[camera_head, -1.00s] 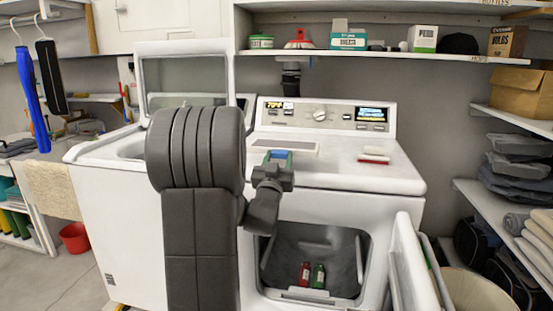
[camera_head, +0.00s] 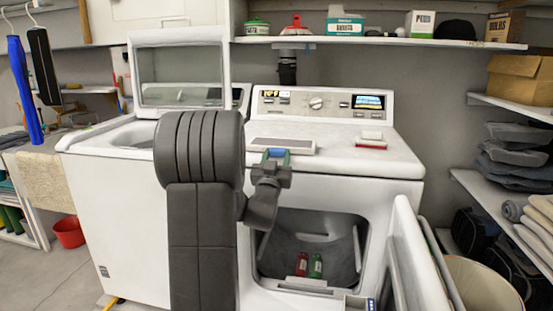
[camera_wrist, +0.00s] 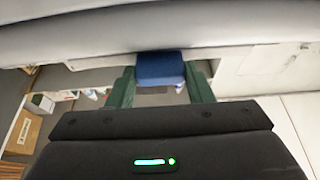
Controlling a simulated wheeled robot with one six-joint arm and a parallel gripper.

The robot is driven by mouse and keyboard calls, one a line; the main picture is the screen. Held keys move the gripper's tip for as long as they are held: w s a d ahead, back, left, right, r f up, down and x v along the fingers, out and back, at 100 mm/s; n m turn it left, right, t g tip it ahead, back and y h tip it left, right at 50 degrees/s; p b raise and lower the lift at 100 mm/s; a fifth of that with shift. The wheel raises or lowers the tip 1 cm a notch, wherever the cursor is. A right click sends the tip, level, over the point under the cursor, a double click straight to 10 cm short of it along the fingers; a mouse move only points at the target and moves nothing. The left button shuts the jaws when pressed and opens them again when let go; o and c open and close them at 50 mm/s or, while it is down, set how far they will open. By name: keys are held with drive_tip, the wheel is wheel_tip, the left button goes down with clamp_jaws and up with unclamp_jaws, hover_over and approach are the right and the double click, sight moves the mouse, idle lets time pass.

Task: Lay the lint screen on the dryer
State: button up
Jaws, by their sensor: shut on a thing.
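The dryer (camera_head: 385,200) is the white machine at centre right, with its front door (camera_head: 418,262) open. A flat pale-framed panel with a grey middle, which looks like the lint screen (camera_head: 282,145), appears over the left part of the dryer's top. I cannot tell whether it touches the top. My gripper (camera_head: 276,156) is at the panel's near edge, shut on a blue part that looks like its handle. In the wrist view, the green fingers of my gripper (camera_wrist: 160,94) flank this blue part of the lint screen (camera_wrist: 160,66).
A red-and-white brush-like item (camera_head: 371,143) lies on the dryer's top, right of the panel. A washer (camera_head: 110,210) with its lid raised stands at left. Red (camera_head: 302,264) and green (camera_head: 316,266) bottles are inside the dryer. A shelf (camera_head: 390,41) with goods runs above.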

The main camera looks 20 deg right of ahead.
idle(0.4)
drive_tip(key=o, duration=1.4)
drive_tip(key=v, duration=1.3)
drive_tip(key=shift+s+a+f+b, duration=0.1)
drive_tip(key=shift+s+a+b, duration=0.1)
drive_tip(key=shift+s+b, duration=0.15)
drive_tip(key=x, duration=0.4)
drive_tip(key=p+x, duration=0.1)
drive_tip(key=x, duration=0.9)
drive_tip(key=shift+r+p, duration=0.6)
drive_tip(key=shift+p, duration=0.05)
